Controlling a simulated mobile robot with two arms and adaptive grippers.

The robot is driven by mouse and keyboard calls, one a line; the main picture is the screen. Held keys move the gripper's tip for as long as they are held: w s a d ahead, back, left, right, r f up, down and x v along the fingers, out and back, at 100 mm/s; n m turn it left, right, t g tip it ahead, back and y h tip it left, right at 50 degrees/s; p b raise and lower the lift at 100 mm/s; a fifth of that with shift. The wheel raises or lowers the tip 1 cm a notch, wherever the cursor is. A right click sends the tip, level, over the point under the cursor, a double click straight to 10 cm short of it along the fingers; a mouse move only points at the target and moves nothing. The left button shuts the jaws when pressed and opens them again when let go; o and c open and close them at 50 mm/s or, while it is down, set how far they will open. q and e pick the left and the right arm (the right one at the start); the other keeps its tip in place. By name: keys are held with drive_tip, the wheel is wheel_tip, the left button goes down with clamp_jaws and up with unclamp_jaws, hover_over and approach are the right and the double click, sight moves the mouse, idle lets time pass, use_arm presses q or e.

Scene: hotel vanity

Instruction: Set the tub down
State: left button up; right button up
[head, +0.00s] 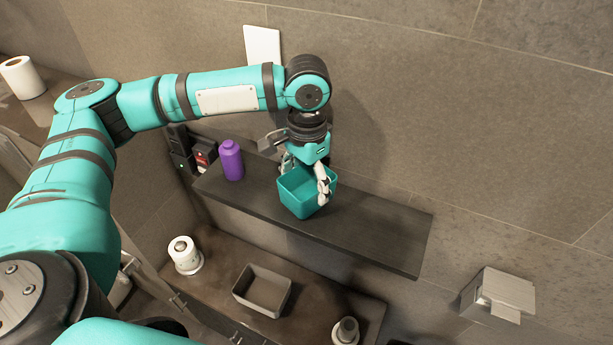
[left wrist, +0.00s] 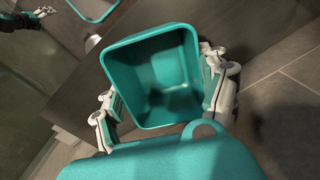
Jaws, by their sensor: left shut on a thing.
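The teal tub (head: 297,196) is an open square container, upright or nearly so, over the dark wall shelf (head: 375,232). My left gripper (head: 306,178) comes down from above and is shut on the tub, with a pale finger on either side of it. I cannot tell whether the tub's bottom touches the shelf. In the left wrist view the tub (left wrist: 155,75) appears empty, between the two fingers of my left gripper (left wrist: 166,102).
A purple bottle (head: 231,160) stands on the shelf, left of the tub. The shelf right of the tub is clear. Below are a lower counter (head: 225,255), a grey square bin (head: 262,290) and a white roll (head: 184,255). A wall-mounted box (head: 497,295) is at lower right.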

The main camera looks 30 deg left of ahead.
use_arm(q)
drive_tip(key=o, duration=1.2)
drive_tip(key=shift+f, duration=0.1)
drive_tip(key=shift+r+b, duration=1)
drive_tip(key=shift+r, duration=5.15)
